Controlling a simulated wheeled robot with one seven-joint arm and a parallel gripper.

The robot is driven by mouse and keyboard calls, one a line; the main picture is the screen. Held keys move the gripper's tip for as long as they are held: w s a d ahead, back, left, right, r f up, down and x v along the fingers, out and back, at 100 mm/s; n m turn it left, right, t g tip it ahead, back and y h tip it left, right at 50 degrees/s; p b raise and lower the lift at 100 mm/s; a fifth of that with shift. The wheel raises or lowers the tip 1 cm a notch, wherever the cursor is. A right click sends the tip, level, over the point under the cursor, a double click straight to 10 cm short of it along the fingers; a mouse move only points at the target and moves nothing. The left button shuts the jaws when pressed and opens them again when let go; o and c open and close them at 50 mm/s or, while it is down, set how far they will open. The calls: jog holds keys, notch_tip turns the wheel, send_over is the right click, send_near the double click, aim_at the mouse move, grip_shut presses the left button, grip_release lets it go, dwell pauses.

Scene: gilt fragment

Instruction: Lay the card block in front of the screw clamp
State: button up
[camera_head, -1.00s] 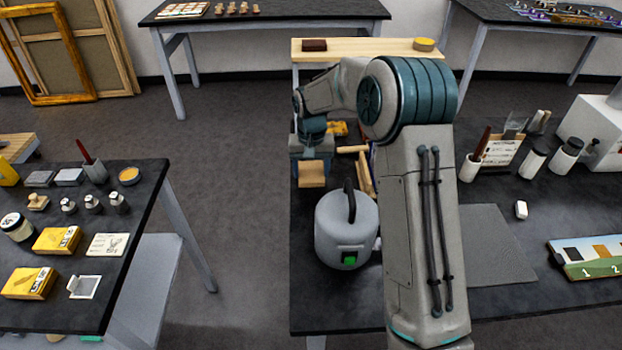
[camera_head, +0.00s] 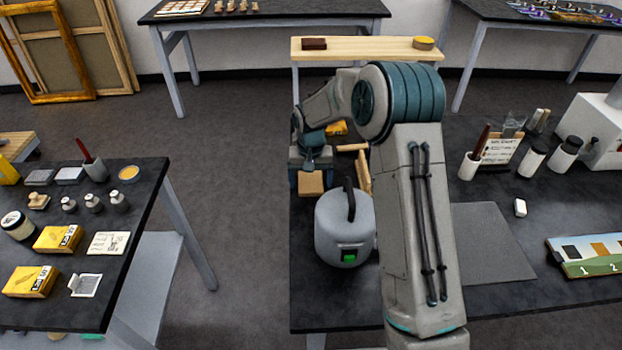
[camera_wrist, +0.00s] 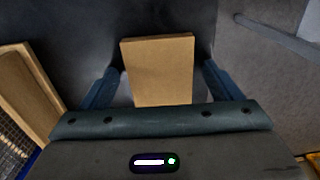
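The card block (camera_head: 311,184) is a plain brown block. It is between the two blue fingers of my gripper (camera_head: 311,178), above the left edge of the dark worktable. In the wrist view the card block (camera_wrist: 160,72) fills the space between the fingers of my gripper (camera_wrist: 163,72); finger contact is hard to see, but the block travels with the gripper. I cannot pick out the screw clamp for certain in either view; my arm hides part of the table.
A grey canister (camera_head: 344,228) with a black handle stands close in front of my gripper. A wooden frame (camera_head: 364,172) lies beside it, also in the wrist view (camera_wrist: 30,88). A yellow item (camera_head: 337,128) lies behind. A grey mat (camera_head: 490,240) right of my arm is bare.

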aim_at(310, 183)
notch_tip(310, 183, up, 12)
jog(key=shift+t, duration=0.8)
jog(key=s+d+r, duration=0.2)
jog(key=s, duration=0.3)
jog(key=s+d+r, duration=0.3)
jog(key=s, duration=0.2)
jog(key=s+d+r+b, duration=0.1)
jog(key=s+d+r, duration=0.1)
jog(key=s, duration=0.3)
jog(key=shift+s+d+r, duration=0.25)
jog(key=shift+d+r, duration=0.1)
jog(key=shift+r, duration=0.3)
jog(key=shift+t, duration=0.4)
jog(key=s+d, duration=0.1)
jog(key=s, duration=0.2)
jog(key=s+d, duration=0.1)
jog(key=s, duration=0.1)
jog(key=s+d, duration=0.1)
jog(key=s, duration=0.2)
jog(key=shift+s, duration=0.35)
jog(key=s+d+f, duration=0.1)
jog(key=s+f, duration=0.1)
jog(key=s, duration=0.5)
jog(key=shift+s+d+f+t, duration=0.2)
jog(key=shift+s+d+t, duration=0.1)
